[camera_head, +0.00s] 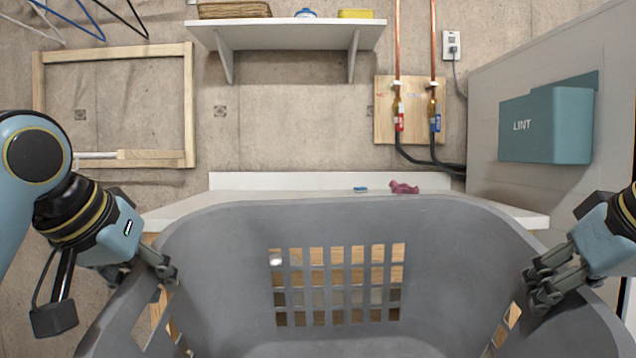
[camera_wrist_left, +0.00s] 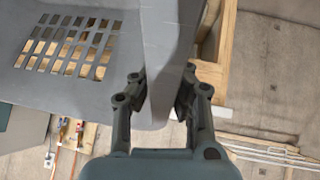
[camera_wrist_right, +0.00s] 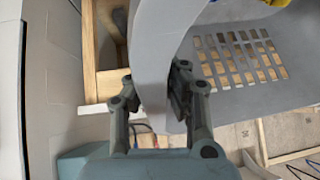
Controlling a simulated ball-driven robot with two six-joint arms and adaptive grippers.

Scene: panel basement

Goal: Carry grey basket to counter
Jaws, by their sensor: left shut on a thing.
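The grey basket (camera_head: 330,220) fills the lower middle of the head view, with slotted walls and a wide rim. My left gripper (camera_head: 165,272) is shut on its left rim; the left wrist view shows the fingers (camera_wrist_left: 163,98) on either side of the wall. My right gripper (camera_head: 545,285) is shut on the right rim, and the right wrist view shows its fingers (camera_wrist_right: 155,92) on both sides of the wall. A white counter (camera_head: 180,210) stands behind the basket, which hides most of it. The basket's underside is hidden.
A pink crumpled item (camera_head: 403,187) and a small blue item (camera_head: 360,189) lie on the counter's back part. A wall shelf (camera_head: 290,35) is above. A teal lint box (camera_head: 546,125) juts out at right. A wooden frame (camera_head: 115,50) is at left.

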